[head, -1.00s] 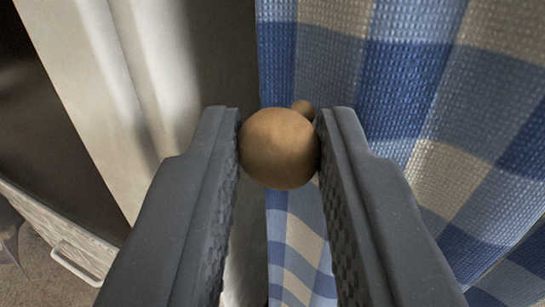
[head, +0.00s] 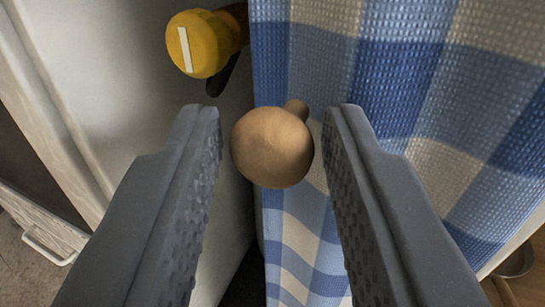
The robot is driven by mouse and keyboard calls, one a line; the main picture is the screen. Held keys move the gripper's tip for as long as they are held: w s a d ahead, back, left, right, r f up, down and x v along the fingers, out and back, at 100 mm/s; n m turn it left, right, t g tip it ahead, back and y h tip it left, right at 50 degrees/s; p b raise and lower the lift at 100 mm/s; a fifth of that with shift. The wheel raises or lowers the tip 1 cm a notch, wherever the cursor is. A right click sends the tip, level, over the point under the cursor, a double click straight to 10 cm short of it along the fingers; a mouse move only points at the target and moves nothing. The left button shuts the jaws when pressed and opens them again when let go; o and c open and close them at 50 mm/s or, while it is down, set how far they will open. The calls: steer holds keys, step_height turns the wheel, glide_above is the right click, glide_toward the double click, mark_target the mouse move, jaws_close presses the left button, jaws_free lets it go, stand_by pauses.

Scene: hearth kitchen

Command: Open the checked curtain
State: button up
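The blue and white checked curtain (head: 400,110) hangs down the middle and right of the view. A round tan wooden knob (head: 272,147) sits at the curtain's left edge, with a smaller wooden piece (head: 296,108) just behind it. My gripper (head: 274,135) is open around the knob, one finger on each side. A narrow gap shows between the knob and each finger. What lies behind the curtain is mostly hidden.
A yellow round knob with a white bar (head: 200,43) shows at the upper left, beside the curtain edge. A pale panel (head: 110,70) stands left of the curtain. A white handle (head: 48,246) is at the lower left. A round metal object (head: 515,262) is at the lower right.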

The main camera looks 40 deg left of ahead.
steer(key=p+v, duration=0.3)
steer(key=v, duration=1)
steer(key=shift+s+d, duration=0.25)
steer(key=shift+s, duration=0.05)
